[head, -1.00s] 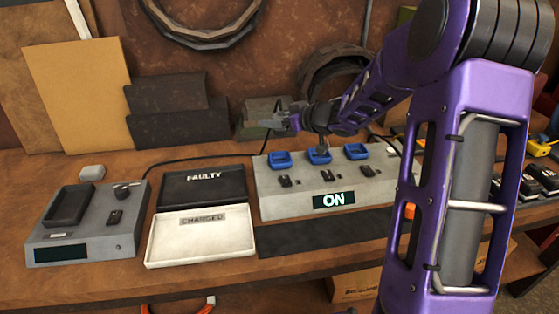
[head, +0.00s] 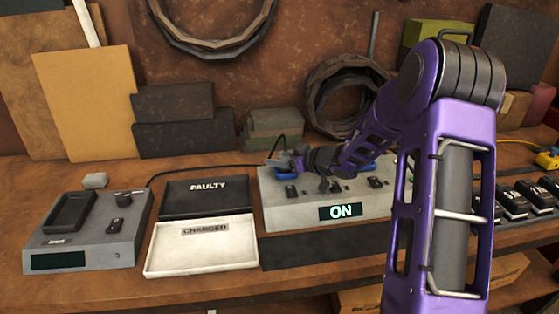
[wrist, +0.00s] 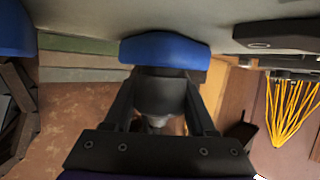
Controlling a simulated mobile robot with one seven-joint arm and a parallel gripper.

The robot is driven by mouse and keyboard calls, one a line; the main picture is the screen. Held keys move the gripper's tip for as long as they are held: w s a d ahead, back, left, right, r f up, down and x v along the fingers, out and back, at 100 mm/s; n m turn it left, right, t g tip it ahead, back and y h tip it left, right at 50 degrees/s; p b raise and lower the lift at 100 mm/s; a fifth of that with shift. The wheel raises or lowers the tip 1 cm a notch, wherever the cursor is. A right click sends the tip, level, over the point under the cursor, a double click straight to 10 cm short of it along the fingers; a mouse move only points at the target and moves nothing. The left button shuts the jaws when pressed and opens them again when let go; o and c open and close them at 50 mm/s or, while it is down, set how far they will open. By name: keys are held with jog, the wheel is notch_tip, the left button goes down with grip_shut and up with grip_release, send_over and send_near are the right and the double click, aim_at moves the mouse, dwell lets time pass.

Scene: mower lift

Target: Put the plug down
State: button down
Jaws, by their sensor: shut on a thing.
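My gripper (head: 284,160) is low over the back left of the grey charger station (head: 275,212), at its left blue socket (head: 286,176). In the wrist view my gripper (wrist: 160,85) is shut on a dark grey plug (wrist: 160,97), held between its two fingers. A blue socket (wrist: 165,50) is right at the fingertips there. I cannot tell whether the plug touches it. A black cable (head: 281,142) loops up behind my gripper. The station's display (head: 341,211) reads ON. My forearm partly hides the other blue sockets.
Left of the station are a black FAULTY tray (head: 205,196), a white CHARGED tray (head: 202,262) and a grey tester (head: 85,235) with a dark bay. Greenish blocks (head: 275,126) stand behind. Black batteries (head: 512,200) sit at the right. The dark mat (head: 310,250) in front is bare.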

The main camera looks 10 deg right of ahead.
jog(key=shift+s+f, duration=0.15)
jog(key=shift+f, duration=0.35)
jog(key=c, duration=0.6)
grip_release()
jog(key=o, duration=0.4)
jog(key=shift+s+f, duration=0.1)
jog(key=shift+f, duration=0.15)
jog(key=shift+r, duration=0.25)
jog(key=p+v, duration=0.1)
jog(key=v, duration=0.5)
jog(key=r+p+v, duration=0.1)
jog(key=v, duration=0.5)
